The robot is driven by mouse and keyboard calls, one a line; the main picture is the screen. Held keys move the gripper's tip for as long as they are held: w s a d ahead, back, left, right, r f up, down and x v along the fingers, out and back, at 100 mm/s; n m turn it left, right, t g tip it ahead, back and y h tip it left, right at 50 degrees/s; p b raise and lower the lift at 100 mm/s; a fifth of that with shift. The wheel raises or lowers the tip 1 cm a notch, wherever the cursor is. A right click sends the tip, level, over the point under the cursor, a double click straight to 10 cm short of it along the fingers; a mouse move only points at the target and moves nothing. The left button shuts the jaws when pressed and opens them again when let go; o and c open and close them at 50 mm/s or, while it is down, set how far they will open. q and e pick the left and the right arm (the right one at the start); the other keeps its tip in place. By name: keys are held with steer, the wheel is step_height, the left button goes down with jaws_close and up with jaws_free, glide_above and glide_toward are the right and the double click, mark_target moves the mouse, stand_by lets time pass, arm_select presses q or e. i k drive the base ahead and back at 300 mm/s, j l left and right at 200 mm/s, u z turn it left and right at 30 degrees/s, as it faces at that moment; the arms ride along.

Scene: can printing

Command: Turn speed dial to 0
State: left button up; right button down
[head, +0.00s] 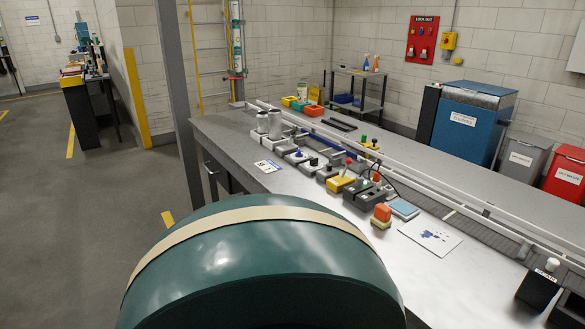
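A row of small control boxes stands on the grey table (225,135). One box has a blue knob (298,153), and another has a black knob (314,162). A yellow box (340,184) carries a red-tipped part. A dark grey box (362,196) stands beside it, with small coloured parts on top. A black box with a pale knob (540,287) sits at the lower right. The labels and dial marks are too small to read, so I cannot tell which is the speed dial or its setting. Neither of my grippers is in view.
Two grey cans (275,125) stand at the row's far end. A conveyor (480,228) with rails runs behind. A grey post (177,100) rises left; open floor lies beyond.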

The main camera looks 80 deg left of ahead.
mark_target(313, 162)
steer(key=u, duration=2.45)
steer(key=i+j+z, duration=0.1)
steer(key=j+z, duration=0.2)
steer(key=j, duration=0.2)
steer(key=i+j+z, duration=0.1)
steer(key=j+z, duration=0.2)
steer(key=j, duration=0.2)
